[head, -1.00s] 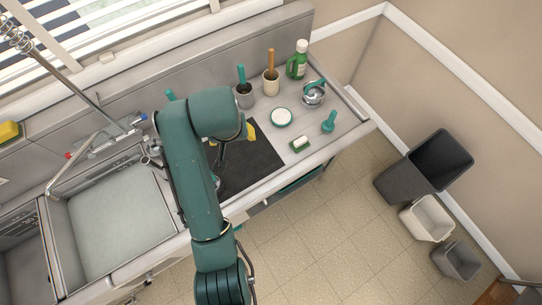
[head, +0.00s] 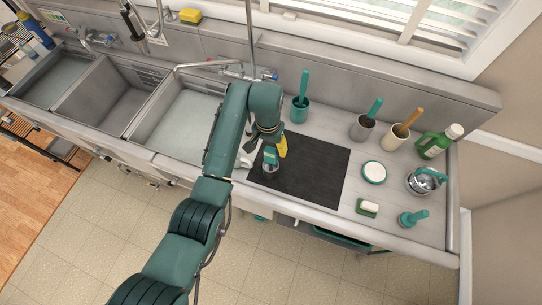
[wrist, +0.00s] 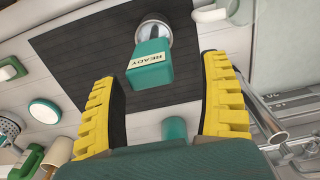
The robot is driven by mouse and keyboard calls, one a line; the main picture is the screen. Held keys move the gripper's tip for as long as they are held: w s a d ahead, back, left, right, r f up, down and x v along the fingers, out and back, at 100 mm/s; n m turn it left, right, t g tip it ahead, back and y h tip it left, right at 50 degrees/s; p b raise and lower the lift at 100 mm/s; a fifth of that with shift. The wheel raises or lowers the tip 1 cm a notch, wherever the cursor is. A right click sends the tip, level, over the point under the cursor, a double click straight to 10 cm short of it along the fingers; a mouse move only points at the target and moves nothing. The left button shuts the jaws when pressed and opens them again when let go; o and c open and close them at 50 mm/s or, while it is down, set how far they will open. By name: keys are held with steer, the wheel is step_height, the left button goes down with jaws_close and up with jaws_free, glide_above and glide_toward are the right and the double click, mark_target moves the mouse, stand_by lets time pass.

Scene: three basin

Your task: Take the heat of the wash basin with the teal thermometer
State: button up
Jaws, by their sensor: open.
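In the head view the teal device (head: 270,157) is partly hidden by my gripper (head: 272,147). In the wrist view my gripper (wrist: 160,75) is open, its yellow fingers either side of the block, which appears just beyond the tips and not clasped. Three basins stand left of the mat: right (head: 182,122), middle (head: 108,98) and left (head: 52,78). I cannot tell which is the wash basin.
A teal cup with a teal handle (head: 300,112) stands behind the mat (head: 315,170). To the right are a grey cup (head: 361,128), cream cup (head: 394,139), green bottle (head: 435,144), white dish (head: 374,172), sponge (head: 367,207) and kettle (head: 424,181). A faucet (head: 205,64) reaches over the basins.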

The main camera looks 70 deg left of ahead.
mark_target(271, 158)
steer(key=f, duration=0.2)
steer(key=f+p, duration=0.1)
steer(key=f, duration=0.1)
steer(key=d+f, duration=0.1)
steer(key=f, duration=0.1)
steer(key=shift+w+f, duration=0.15)
steer(key=shift+w, duration=0.1)
steer(key=c, duration=1.3)
